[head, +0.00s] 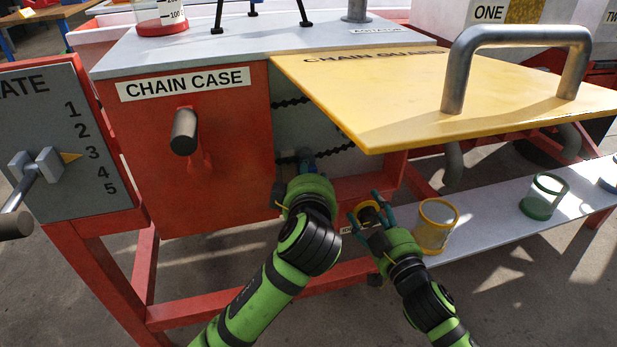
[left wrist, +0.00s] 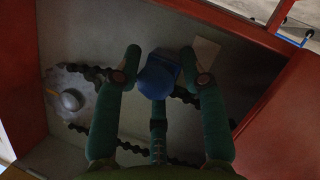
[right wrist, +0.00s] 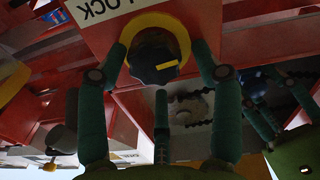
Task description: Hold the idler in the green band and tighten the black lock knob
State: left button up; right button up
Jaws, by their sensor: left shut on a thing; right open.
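The idler's blue grip (left wrist: 157,77) sits inside the chain case opening, among black chain runs (left wrist: 180,95). My left gripper (head: 297,163) reaches into the opening and is shut on this blue grip; its fingers flank it in the left wrist view (left wrist: 165,65). I cannot make out the green band. The black lock knob (right wrist: 153,65) has a yellow mark and a yellow ring (right wrist: 181,33) behind it; it also shows in the head view (head: 369,214). My right gripper (head: 375,205) is open, with its fingers on either side of the knob; contact is unclear.
The yellow chain guard (head: 400,95) with its grey handle (head: 520,36) lies raised above the opening. The red chain case (head: 225,160) has a grey lever (head: 184,132). A yellow-rimmed cup (head: 436,228) stands close to my right gripper on a pale shelf (head: 490,225), with a green-rimmed cup (head: 543,197) farther right.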

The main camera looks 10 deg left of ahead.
jog(key=shift+r, duration=0.35)
dwell(0.3)
jog(key=shift+r+p, duration=0.25)
jog(key=shift+p, duration=0.2)
jog(key=shift+r+p, duration=0.35)
dwell(0.3)
dwell(0.8)
